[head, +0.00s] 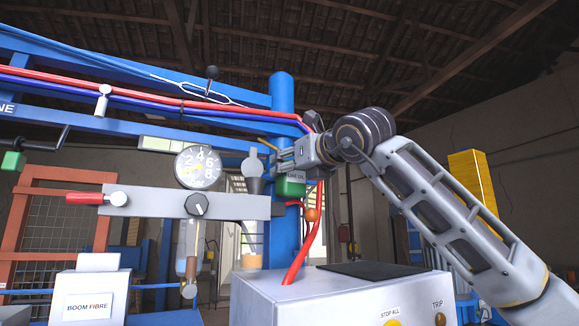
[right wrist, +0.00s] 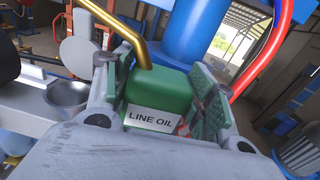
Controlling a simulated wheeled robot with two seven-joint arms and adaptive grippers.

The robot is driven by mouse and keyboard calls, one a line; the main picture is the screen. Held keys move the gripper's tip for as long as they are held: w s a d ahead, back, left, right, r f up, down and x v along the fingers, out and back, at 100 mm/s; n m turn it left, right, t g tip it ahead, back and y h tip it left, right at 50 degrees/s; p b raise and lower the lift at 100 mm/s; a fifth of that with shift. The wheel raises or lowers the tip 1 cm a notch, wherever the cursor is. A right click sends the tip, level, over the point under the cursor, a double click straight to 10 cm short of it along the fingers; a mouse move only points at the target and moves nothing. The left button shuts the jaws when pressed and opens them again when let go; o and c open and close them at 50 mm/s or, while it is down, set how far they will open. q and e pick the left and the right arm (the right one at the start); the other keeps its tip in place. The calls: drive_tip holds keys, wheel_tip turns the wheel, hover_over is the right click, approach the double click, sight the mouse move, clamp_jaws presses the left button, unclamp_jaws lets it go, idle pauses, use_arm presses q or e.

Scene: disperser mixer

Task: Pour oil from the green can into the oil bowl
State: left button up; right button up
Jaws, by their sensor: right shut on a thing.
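The green can (head: 291,187), labelled LINE OIL, is held in the air by my right gripper (head: 289,160), beside the blue post. It looks about upright in the head view. In the right wrist view the can (right wrist: 158,92) sits between both finger pads of the gripper (right wrist: 165,105), which is shut on it. Its brass spout (right wrist: 118,28) points up and to the left. A small grey metal bowl (right wrist: 68,93), which looks like the oil bowl, is left of the can and apart from it. No oil stream shows. My left gripper is out of view.
A blue post (head: 283,110) stands right behind the can. A red hose (head: 308,235) runs down close by it. A grey round disc (right wrist: 78,52) stands near the bowl. A dial gauge (head: 199,167) and a grey bar with a knob (head: 196,205) are to the left.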

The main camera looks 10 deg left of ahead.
drive_tip(key=shift+r+n, duration=0.15)
drive_tip(key=shift+n, duration=0.25)
drive_tip(key=n, duration=0.1)
drive_tip(key=n+p, duration=0.1)
drive_tip(key=n, duration=0.1)
drive_tip(key=d+n+p, duration=0.1)
drive_tip(key=shift+w+r+n, duration=0.1)
drive_tip(key=shift+w+n, duration=0.3)
drive_tip(key=n, duration=0.2)
drive_tip(key=shift+n+p, duration=0.3)
drive_tip(key=shift+p, duration=0.1)
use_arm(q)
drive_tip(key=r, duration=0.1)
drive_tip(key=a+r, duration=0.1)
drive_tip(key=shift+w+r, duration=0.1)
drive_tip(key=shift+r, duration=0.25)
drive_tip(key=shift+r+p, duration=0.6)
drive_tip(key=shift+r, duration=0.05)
use_arm(e)
drive_tip(key=shift+s+a+r+n, duration=0.1)
drive_tip(key=shift+r+n, duration=0.4)
drive_tip(key=shift+r, duration=0.05)
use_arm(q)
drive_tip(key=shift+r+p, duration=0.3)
use_arm(e)
drive_tip(key=shift+a+r+n, duration=0.1)
drive_tip(key=shift+r+n, duration=0.2)
drive_tip(key=shift+n, duration=0.1)
